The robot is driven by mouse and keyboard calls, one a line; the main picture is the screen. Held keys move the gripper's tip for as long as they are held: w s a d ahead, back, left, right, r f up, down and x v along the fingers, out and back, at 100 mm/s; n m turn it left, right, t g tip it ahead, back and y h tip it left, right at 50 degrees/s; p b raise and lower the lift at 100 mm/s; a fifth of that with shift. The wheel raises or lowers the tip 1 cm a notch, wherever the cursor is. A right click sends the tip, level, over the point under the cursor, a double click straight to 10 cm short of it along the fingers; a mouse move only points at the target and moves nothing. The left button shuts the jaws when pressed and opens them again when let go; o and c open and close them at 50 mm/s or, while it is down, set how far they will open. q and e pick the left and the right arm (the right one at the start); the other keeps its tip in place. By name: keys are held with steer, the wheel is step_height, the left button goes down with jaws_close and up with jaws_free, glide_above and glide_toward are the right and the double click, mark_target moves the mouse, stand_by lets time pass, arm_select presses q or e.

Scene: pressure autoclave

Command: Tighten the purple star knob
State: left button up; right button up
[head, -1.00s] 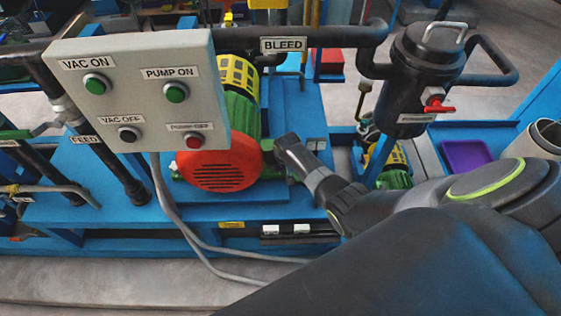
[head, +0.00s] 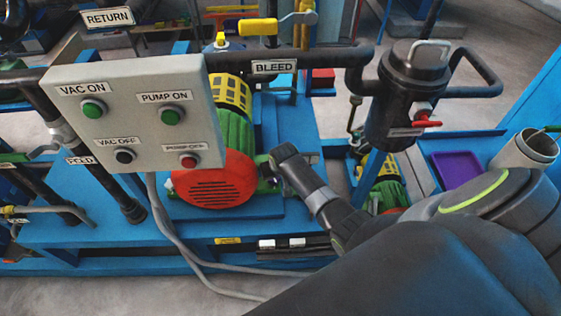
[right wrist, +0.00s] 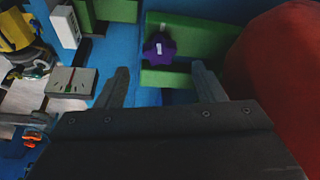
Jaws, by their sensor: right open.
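The purple star knob (right wrist: 158,48) shows in the right wrist view, mounted at a green bracket (right wrist: 192,32). It has a small white mark on its face. My right gripper (right wrist: 160,84) is open, with its two fingers pointing toward the knob and nothing between them. The knob lies beyond the fingertips, apart from them. In the head view my right arm comes in from the right and its wrist (head: 290,165) is beside the red motor cover (head: 216,180); the knob is hidden there. My left gripper is not in view.
The grey control box (head: 137,115) with green, black and red buttons stands left of the motor. A black canister (head: 405,95) with a red valve handle stands to the right. The BLEED pipe (head: 310,60) runs above. A purple tray (head: 458,168) lies at right.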

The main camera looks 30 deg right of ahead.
steer(key=v, duration=1.2)
steer(key=shift+p, duration=0.35)
steer(key=shift+w, duration=0.1)
